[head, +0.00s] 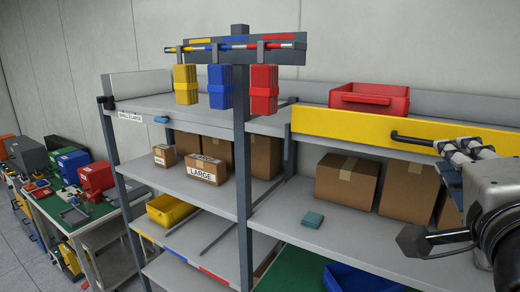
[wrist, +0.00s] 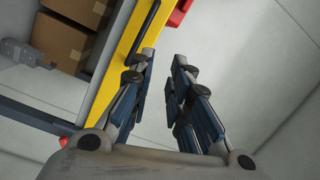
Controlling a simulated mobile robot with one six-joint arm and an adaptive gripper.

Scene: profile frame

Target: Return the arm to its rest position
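My gripper (wrist: 163,62) shows in the wrist view with its two dark blue and grey fingers apart and nothing between them. The yellow front panel (wrist: 130,48) of the shelf lies behind the left finger there. In the head view my arm (head: 503,205) reaches in at the right edge, in front of the right-hand shelves. No held object is visible.
A shelf rack fills the middle; its yellow panel (head: 380,129) has a black handle. A red bin (head: 370,98) sits above it. Cardboard boxes (head: 347,180) stand below. Yellow, blue and red items (head: 220,87) hang from a rail. A cluttered bench (head: 72,222) stands left.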

